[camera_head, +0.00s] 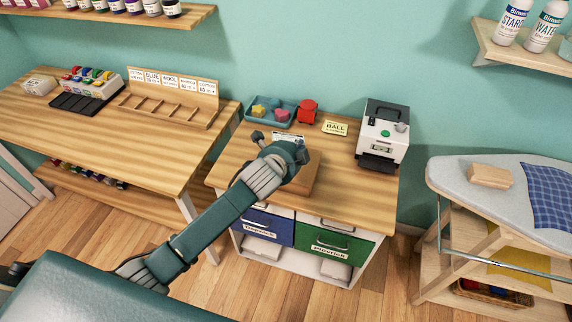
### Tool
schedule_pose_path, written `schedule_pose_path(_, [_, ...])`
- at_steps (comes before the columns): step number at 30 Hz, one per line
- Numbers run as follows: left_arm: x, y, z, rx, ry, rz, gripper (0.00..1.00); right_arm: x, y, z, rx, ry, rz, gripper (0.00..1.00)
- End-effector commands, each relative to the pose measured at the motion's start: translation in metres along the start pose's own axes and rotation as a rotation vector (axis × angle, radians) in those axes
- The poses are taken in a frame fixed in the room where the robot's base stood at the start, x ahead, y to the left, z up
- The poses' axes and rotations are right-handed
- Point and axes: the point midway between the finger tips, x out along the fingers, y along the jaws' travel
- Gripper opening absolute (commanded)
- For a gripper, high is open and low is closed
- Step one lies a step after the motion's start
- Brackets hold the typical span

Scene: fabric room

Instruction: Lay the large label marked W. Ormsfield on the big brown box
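My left gripper (281,143) is over the brown box (305,177) on the middle cabinet. Its fingers look spread apart, one to the left and one to the right. The box is low and largely hidden under the gripper and wrist. A white label with dark print (288,136) shows just beyond the gripper, at the far side of the box. Its writing is too small to read, and I cannot tell whether it touches the box or the gripper. My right gripper is not in view.
On the cabinet top (355,195) stand a label printer (384,133), a yellow label (335,128), a red object (307,112) and a blue tray (254,119) with small shapes. An ironing board (450,178) is at right, a workbench (165,155) at left. The cabinet's front right is clear.

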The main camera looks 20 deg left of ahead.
Motion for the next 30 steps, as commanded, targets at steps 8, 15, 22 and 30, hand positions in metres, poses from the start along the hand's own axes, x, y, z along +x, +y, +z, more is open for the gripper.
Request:
schedule_pose_path(8, [0.022, 0.041, -0.001, 0.0, 0.001, -0.001, 0.0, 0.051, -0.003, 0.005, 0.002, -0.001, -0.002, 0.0])
schedule_pose_path(15, [0.031, 0.057, 0.0, 0.0, 0.0, -0.001, 0.0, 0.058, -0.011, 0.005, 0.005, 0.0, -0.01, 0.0])
schedule_pose_path(22, [0.032, 0.058, 0.0, 0.001, 0.0, -0.001, 0.0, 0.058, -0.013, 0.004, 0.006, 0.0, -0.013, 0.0])
schedule_pose_path(30, [0.032, 0.058, 0.0, 0.001, 0.0, 0.0, 0.17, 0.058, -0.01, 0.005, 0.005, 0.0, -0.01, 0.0])
